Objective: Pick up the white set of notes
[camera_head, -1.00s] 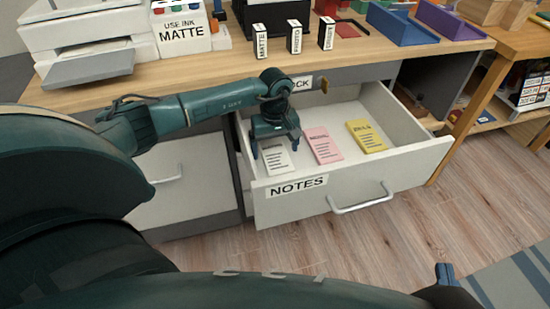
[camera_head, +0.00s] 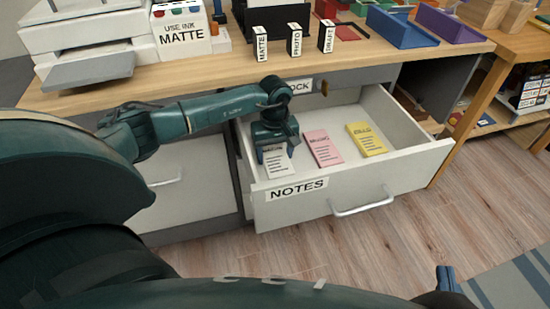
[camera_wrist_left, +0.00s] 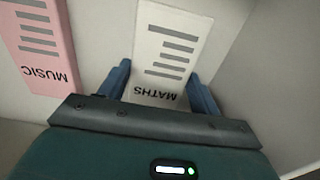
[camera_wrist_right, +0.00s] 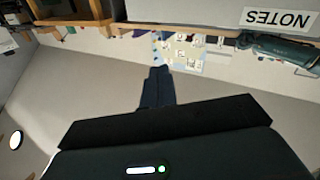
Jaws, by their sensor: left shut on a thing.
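The white set of notes (camera_head: 279,168) lies in the open drawer marked NOTES, at its left end. In the left wrist view the white notes (camera_wrist_left: 168,48) show the label MATHS and grey lines. My left gripper (camera_head: 276,152) is down in the drawer, with one finger on each side of the white notes and shut on them. I cannot tell any gap under the notes. My right gripper (camera_head: 447,278) is at the lower right of the head view, away from the drawer. In the right wrist view its fingers (camera_wrist_right: 157,88) are together and empty.
Pink notes (camera_head: 322,147) and yellow notes (camera_head: 367,139) lie to the right in the same drawer (camera_head: 410,165). The drawer walls stand close around my left gripper. The desk top (camera_head: 215,66) above holds a printer (camera_head: 80,45), small label boxes and coloured trays.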

